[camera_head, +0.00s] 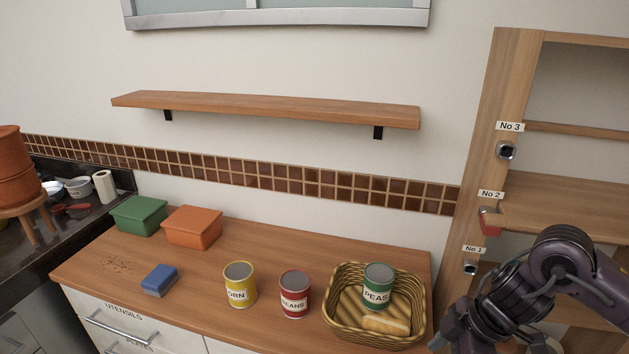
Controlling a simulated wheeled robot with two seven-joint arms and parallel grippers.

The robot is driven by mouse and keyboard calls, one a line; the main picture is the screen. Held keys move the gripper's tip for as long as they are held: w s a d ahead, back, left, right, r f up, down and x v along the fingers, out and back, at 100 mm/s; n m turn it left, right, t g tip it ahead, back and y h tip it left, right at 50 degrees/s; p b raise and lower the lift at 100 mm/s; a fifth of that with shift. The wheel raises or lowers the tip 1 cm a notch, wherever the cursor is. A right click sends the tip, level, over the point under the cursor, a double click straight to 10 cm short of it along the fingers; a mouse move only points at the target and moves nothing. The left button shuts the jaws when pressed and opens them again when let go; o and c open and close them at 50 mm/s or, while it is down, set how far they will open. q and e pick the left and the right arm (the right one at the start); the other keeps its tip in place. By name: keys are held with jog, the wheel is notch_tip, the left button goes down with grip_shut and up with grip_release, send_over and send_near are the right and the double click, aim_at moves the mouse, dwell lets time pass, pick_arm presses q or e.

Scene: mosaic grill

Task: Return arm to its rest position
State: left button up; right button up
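My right arm comes in from the right edge, bends at a dark joint, and slopes down to the left. Its gripper (447,338) is low in the picture, in front of the shelf unit and just right of the wicker basket (334,318). The fingertips are dark and partly cut off by the bottom edge, so I cannot tell if they are open or shut. I see nothing clearly held. My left arm and gripper are not in view.
The wooden counter (210,290) holds a yellow corn can (240,286), a red beans can (294,296), a blue sponge (160,279), and green (139,215) and orange (192,228) boxes. The basket holds a peas can (377,288) and bread (386,325). A numbered shelf unit (497,130) stands right.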

jog(key=w+a+t+y, duration=0.25)
jog(key=a+t, duration=0.45)
jog(key=a, duration=1.2)
jog(key=s+d+f+m+g+h, duration=0.2)
jog(key=s+d+f+m+h, duration=0.15)
jog(key=s+d+m, duration=0.35)
jog(key=s+d+f+m+g+h, duration=0.3)
jog(key=s+d+f+m, duration=0.25)
jog(key=s+d, duration=0.35)
notch_tip(320, 180, down, 31)
jog(key=s+d+g, duration=0.1)
jog(key=s+d+f+g, duration=0.1)
jog(key=s+d+f, duration=0.2)
jog(key=s+f, duration=1.4)
jog(key=shift+s+d, duration=0.2)
jog(key=shift+s, duration=1.05)
